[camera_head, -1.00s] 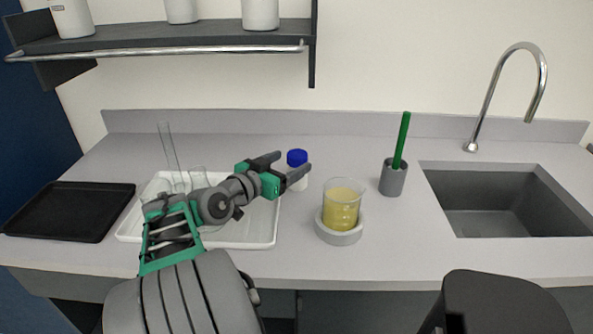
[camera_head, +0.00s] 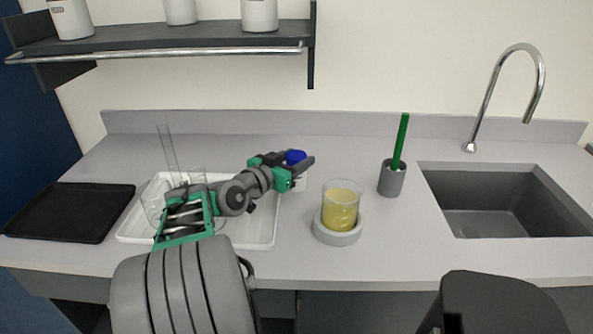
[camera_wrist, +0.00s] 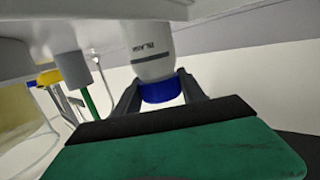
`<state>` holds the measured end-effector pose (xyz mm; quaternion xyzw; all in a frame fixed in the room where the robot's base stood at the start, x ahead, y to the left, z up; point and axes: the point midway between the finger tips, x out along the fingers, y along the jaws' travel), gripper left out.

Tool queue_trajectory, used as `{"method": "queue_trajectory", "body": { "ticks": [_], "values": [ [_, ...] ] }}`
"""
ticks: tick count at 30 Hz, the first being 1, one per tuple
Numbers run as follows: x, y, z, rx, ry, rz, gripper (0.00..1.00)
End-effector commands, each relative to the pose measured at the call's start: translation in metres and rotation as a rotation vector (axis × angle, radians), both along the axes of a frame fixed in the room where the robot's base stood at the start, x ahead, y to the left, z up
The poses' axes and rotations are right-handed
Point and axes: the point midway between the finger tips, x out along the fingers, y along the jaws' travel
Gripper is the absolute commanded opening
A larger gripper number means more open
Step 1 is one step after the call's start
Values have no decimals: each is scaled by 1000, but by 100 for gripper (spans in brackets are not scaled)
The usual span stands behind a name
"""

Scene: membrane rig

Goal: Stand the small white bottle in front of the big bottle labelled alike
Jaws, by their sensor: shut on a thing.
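The small white bottle with a blue cap (camera_head: 296,156) is upright on the counter just behind the white tray's right end. My gripper (camera_head: 303,168) is shut on it, one finger on each side near the cap. In the wrist view the small bottle (camera_wrist: 152,52) appears upside down between the fingers, with short dark print too small to read surely. Three big white bottles stand on the wall shelf: left (camera_head: 72,18), middle (camera_head: 180,10) and right (camera_head: 259,14). Their tops are cut off by the picture edge and their labels are not readable.
The shelf (camera_head: 150,42) has a metal rail (camera_head: 170,54) along its front. A white tray (camera_head: 262,236) holds glassware. A beaker of yellow liquid (camera_head: 341,208) sits on a round grey base. A grey cup (camera_head: 392,180) holds a green rod. The black tray (camera_head: 68,212) is empty.

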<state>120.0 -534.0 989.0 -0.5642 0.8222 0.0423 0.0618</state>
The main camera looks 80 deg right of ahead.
Motion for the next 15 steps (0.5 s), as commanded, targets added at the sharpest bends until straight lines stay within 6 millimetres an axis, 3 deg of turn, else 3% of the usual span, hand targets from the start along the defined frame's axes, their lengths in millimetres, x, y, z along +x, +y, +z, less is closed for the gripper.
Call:
{"method": "queue_trajectory", "body": {
  "ticks": [11, 15],
  "values": [
    [0, 0, 1, -1, 0, 0, 0],
    [0, 0, 1, -1, -1, 0, 0]
  ]
}}
